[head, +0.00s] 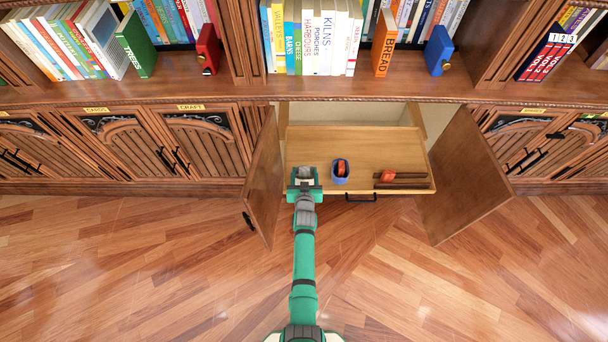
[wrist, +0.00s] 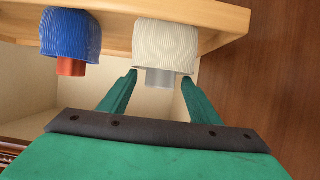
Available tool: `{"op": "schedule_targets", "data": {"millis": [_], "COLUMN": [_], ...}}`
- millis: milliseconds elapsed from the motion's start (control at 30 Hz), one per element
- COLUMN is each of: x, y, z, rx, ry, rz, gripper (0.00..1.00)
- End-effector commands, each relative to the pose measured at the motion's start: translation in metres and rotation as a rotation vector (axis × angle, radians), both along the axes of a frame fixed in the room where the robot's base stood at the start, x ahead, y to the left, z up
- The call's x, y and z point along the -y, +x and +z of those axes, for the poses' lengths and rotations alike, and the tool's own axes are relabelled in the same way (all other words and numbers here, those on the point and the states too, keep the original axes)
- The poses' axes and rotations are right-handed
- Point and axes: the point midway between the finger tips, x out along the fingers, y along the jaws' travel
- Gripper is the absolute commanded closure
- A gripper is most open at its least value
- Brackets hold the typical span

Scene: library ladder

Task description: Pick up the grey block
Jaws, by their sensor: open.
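The grey block (wrist: 164,77) sticks out of a ribbed cream cup (wrist: 161,46) in the wrist view, where the picture looks upside down. The cup covers the rest of the block. My gripper (wrist: 159,82) is open, with one green finger on each side of the block's exposed end. I see gaps between block and fingers; whether the fingertips touch the cup I cannot tell. In the head view my gripper (head: 305,175) is at the left front of the pulled-out wooden shelf (head: 360,150) and largely hides the cup and block.
A blue cup (head: 340,179) holding a red-orange block (head: 341,166) stands just right of my gripper. Dark brown bars with a red-orange piece (head: 388,175) lie farther right. Open cabinet doors flank the shelf, left (head: 264,180) and right (head: 465,180). Bookshelves run above.

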Motion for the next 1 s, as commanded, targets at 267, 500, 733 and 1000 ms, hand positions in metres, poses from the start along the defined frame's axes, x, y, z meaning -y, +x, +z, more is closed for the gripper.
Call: {"op": "schedule_targets", "data": {"millis": [267,500,733,1000], "x": [0.0,0.0,-0.001,0.0], "y": [0.0,0.0,0.0,0.0], "z": [0.0,0.001,0.013,0.051], "rx": [0.0,0.0,0.002,0.003], "ry": [0.0,0.0,0.001,-0.001], "rz": [0.0,0.0,0.002,0.0], "gripper": [0.88,0.88,0.88,0.88]}}
